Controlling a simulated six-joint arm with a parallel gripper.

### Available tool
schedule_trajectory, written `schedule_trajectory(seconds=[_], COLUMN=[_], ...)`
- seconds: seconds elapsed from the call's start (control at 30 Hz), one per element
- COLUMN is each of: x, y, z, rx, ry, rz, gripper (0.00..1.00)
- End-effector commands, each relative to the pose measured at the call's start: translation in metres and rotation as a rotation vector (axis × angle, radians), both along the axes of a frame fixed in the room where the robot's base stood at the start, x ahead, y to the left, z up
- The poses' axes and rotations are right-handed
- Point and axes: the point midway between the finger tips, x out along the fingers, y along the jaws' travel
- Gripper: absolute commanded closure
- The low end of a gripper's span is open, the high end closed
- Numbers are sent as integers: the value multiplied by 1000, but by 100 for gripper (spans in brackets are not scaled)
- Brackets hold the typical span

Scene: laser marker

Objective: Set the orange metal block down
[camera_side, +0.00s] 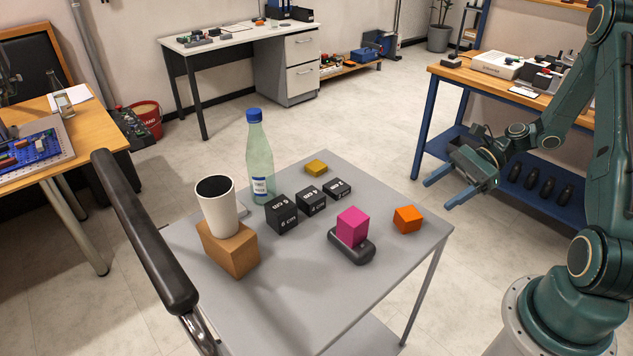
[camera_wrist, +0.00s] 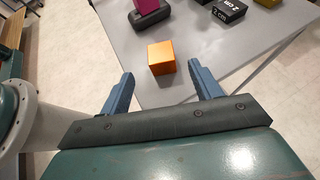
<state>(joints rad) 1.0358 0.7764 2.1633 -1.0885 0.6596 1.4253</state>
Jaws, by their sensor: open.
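The orange metal block (camera_side: 407,219) sits on the grey cart top (camera_side: 290,290) near its right corner. In the wrist view the orange block (camera_wrist: 161,57) lies ahead of my fingers, between their lines but beyond the tips, touching neither. My gripper (camera_side: 436,190) is open and empty, above and to the right of the block, past the cart's edge in the side view. Both blue fingers of my gripper (camera_wrist: 168,82) show spread apart in the wrist view.
A magenta cube (camera_side: 352,225) rests on a dark rounded holder left of the orange block. Several black blocks (camera_side: 311,201), a yellow piece (camera_side: 316,167), a bottle (camera_side: 259,160) and a white cup (camera_side: 217,207) on a wooden block (camera_side: 228,250) stand farther left.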

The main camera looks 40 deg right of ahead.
Motion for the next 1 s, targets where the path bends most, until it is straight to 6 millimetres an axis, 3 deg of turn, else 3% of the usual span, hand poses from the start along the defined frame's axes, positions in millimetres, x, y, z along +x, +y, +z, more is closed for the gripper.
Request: schedule_trajectory(seconds=[0.57, 1.0], x=[1, 3], y=[4, 38], z=[4, 45], rx=[-34, -380], ry=[-14, -174], rz=[31, 359], gripper=[37, 37])
